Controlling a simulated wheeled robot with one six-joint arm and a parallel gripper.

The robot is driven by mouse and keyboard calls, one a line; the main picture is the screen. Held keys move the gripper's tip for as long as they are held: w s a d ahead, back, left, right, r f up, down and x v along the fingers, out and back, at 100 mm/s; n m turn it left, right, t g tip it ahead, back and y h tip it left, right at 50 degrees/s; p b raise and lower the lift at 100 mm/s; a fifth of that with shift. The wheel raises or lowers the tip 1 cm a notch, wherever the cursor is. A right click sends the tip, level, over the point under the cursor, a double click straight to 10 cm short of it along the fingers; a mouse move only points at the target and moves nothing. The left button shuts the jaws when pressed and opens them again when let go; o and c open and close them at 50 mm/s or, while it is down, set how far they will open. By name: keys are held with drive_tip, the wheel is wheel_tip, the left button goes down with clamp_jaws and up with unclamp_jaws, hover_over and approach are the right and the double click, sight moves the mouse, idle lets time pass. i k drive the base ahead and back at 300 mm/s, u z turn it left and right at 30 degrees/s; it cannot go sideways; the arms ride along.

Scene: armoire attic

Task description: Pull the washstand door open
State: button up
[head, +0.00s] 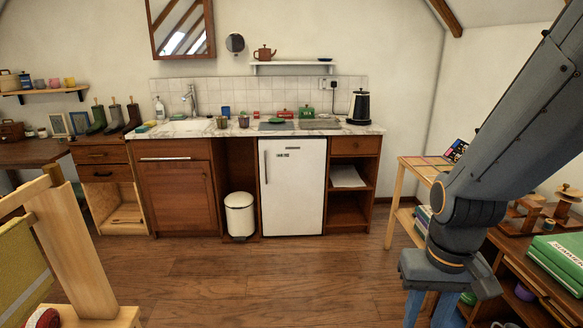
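The washstand is the wooden unit under the sink (187,127) at the left of the counter. Its brown panelled door (177,198) looks shut, flush with the front. A pale horizontal bar handle (165,158) sits near its top edge. My gripper (431,314) hangs at the lower right of the head view, pointing down, well to the right of the door and nearer to me. Its blue fingers stand apart with floor showing between them, and nothing shows in them. The fingertips are cut off by the bottom edge.
Brown floor (250,280) is clear before the washstand. A white bin (240,215) and white fridge (293,187) stand to its right. A wooden frame (75,250) blocks the lower left. A wooden table (425,168) and shelf unit (505,250) are near my arm.

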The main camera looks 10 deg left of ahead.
sight(180, 195)
drive_tip(key=u, duration=0.25)
drive_tip(key=i, duration=1.7)
drive_tip(key=u, duration=0.85)
drive_tip(key=i, duration=1.75)
drive_tip(key=u, duration=0.4)
